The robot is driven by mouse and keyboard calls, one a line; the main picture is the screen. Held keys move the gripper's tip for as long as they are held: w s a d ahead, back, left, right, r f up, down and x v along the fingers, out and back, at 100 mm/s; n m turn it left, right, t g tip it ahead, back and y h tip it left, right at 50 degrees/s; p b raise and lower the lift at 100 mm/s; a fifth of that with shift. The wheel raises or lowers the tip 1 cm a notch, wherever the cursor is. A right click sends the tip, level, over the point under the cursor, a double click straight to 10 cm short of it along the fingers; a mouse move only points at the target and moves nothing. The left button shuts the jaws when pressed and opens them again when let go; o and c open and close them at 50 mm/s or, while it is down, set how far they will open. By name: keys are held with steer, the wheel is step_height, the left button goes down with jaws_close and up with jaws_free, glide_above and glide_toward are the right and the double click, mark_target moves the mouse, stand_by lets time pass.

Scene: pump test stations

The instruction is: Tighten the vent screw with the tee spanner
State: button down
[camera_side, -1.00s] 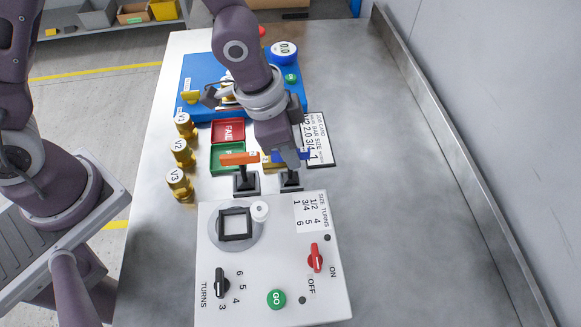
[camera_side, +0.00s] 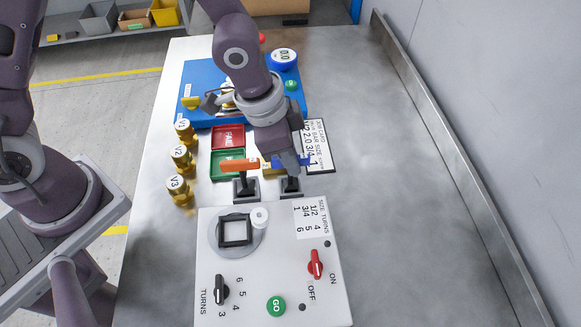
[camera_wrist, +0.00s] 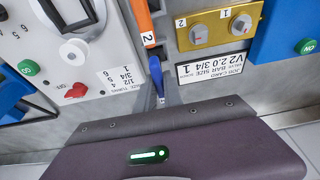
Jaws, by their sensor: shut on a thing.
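My gripper (camera_side: 289,158) is shut on the blue-handled tee spanner (camera_side: 304,156), which is at the right-hand black stand (camera_side: 291,186). I cannot tell whether its shaft is still in the stand. The blue handle (camera_wrist: 156,78) also shows in the wrist view, with the fingertips mostly hidden. An orange tee spanner (camera_side: 240,163) marked 2 stands in the left-hand stand (camera_side: 246,188). A brass block (camera_wrist: 220,32) carries two round screw heads labelled 2 and 1. It is largely hidden behind my gripper in the side view. I cannot confirm which head is the vent screw.
A job card (camera_side: 318,147) lies right of the gripper. A white control box (camera_side: 270,250) stands in front. Brass valves V1, V2 (camera_side: 182,160) and V3, and red (camera_side: 228,137) and green trays, are to the left. A blue station (camera_side: 203,75) is behind. The right tabletop is clear.

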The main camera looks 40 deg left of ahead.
step_height(320, 180, up, 10)
steer(key=w+a+m, duration=0.4)
steer(key=w+a, duration=0.5)
steer(key=a, duration=0.3)
steer(key=shift+g+h, duration=0.4)
steer(key=shift+s+f, duration=0.15)
steer(key=shift+f, duration=1.15)
steer(key=shift+s+f, duration=0.1)
steer(key=shift+f, duration=1.15)
steer(key=shift+f, duration=0.1)
steer(key=shift+f, duration=0.5)
steer(key=shift+f, duration=0.35)
